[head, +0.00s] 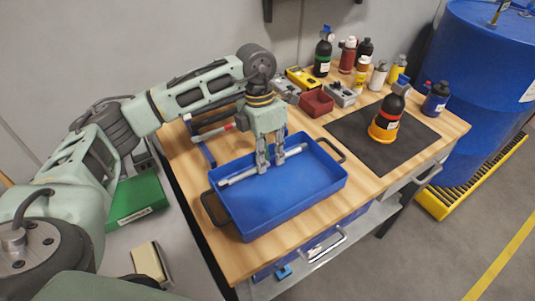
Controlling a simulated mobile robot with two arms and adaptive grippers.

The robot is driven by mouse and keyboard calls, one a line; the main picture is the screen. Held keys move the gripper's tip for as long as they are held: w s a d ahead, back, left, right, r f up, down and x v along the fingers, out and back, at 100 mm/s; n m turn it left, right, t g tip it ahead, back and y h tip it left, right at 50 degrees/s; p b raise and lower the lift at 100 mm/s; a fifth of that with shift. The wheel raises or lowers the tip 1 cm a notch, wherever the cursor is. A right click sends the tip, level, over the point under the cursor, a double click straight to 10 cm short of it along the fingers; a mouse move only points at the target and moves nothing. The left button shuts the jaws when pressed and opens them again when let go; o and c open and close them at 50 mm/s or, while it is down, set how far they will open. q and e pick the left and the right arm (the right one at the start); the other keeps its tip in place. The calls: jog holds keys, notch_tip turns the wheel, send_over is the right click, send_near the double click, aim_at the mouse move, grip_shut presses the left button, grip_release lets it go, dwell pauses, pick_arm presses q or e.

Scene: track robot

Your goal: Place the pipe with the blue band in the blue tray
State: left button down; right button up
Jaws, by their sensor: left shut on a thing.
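A grey pipe (238,178) lies crosswise within the outline of the blue tray (262,231), near its far side. My left gripper (271,166) points down over the tray and is shut on the pipe near its middle. I cannot tell whether the pipe touches the tray floor. Its blue band is not clear to see; the fingers cover part of the pipe. The tray stands on the wooden bench with a dark handle at each end. My right gripper is not in view.
A rack (207,148) with a red-banded pipe (213,133) stands behind the tray at left. A dark mat (357,134) with an orange-based bottle (386,121) lies at right. Small boxes, a red bin (316,103) and several bottles line the back. A blue drum (480,65) stands beyond.

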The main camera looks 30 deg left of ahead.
pick_arm(q)
jog(key=shift+f+b, duration=0.4)
jog(key=shift+f, duration=0.15)
dwell(0.4)
jog(key=c, duration=1.7)
grip_release()
jog(key=r, duration=0.4)
jog(key=a+r, duration=0.1)
jog(key=r, duration=0.3)
jog(key=w+a+r, duration=0.1)
jog(key=r, duration=0.3)
